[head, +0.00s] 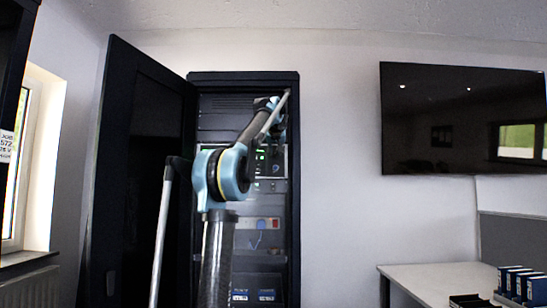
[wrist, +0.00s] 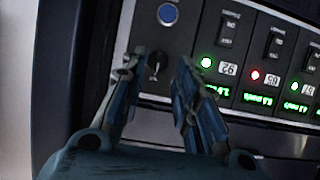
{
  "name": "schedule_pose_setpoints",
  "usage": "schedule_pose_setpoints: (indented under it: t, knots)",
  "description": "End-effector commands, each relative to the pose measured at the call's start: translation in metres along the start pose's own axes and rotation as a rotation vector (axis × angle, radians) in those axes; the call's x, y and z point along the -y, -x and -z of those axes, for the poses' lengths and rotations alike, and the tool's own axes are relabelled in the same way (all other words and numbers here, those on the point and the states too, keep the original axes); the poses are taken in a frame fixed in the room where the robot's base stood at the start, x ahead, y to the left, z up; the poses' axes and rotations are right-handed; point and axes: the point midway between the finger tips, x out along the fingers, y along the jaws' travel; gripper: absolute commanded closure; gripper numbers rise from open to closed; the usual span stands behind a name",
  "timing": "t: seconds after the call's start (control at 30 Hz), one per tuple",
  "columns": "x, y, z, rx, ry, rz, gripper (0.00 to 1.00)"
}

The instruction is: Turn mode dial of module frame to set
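The module frame (wrist: 232,62) fills the right of the wrist view, with several dark modules that have switches, lit lamps and green displays. It also shows in the head view (head: 271,170) inside the open cabinet, partly behind my arm. The mode dial (wrist: 154,67) is a small black knob with a light mark, on a dark panel at the frame's left end, below a blue round button (wrist: 168,14). My gripper (wrist: 160,72) is open, with one finger on each side of the dial. A gap shows between the dial and the fingers; depth and contact are unclear.
The black cabinet (head: 293,200) stands against the wall with its door (head: 125,190) swung open at the left. A desk (head: 440,280) with blue binders stands at the right.

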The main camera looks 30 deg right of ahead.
Motion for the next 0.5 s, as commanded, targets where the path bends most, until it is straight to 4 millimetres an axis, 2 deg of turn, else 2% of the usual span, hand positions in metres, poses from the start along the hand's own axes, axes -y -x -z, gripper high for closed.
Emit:
schedule_pose_setpoints:
  t: [0.2,0.5]
  knots:
    - [0.001,-0.028,0.0,0.001,0.002,0.001,0.72]
    - [0.0,-0.038,0.0,0.0,0.0,0.001,0.72]
